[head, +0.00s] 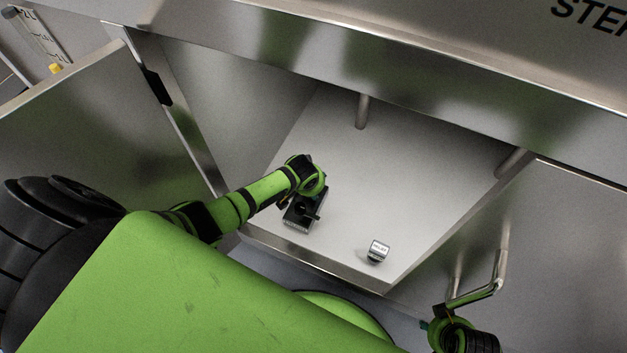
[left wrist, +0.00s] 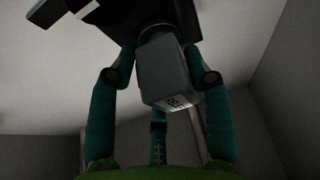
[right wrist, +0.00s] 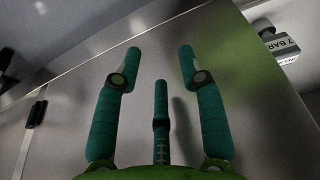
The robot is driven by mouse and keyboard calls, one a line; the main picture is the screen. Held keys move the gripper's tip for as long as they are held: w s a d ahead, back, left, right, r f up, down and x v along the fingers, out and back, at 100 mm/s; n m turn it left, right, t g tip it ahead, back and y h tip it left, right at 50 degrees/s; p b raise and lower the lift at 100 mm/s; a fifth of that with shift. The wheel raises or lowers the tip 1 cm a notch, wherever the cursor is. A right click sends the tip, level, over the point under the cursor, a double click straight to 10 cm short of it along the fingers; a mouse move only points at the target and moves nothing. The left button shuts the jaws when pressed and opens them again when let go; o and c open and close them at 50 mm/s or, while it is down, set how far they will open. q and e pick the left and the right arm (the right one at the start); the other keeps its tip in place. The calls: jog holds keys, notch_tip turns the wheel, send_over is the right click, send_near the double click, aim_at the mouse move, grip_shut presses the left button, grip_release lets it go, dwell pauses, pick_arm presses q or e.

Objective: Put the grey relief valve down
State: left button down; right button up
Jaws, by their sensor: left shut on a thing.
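The grey relief valve (left wrist: 165,72) is a block with a white label at its lower edge. My left gripper (left wrist: 160,78) is shut on it, with fingers on both sides. The valve's dark neck points to a black block (left wrist: 140,12); I cannot tell whether they touch. In the head view my left gripper (head: 312,190) is over this black block (head: 299,217) on the compartment floor, and the held valve is mostly hidden. My right gripper (right wrist: 158,65) is open and empty; its arm shows near the door handle in the head view.
A small block with a white label (head: 378,250) stands on the compartment floor (head: 355,200), right of the black block. Two metal pipes (head: 362,111) come down at the back. Steel doors stand at both sides. A labelled item (right wrist: 275,45) reads "7 BAR" in the right wrist view.

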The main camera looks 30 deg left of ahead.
pick_arm(q)
jog(key=c, duration=0.6)
grip_release()
jog(key=shift+o, duration=0.2)
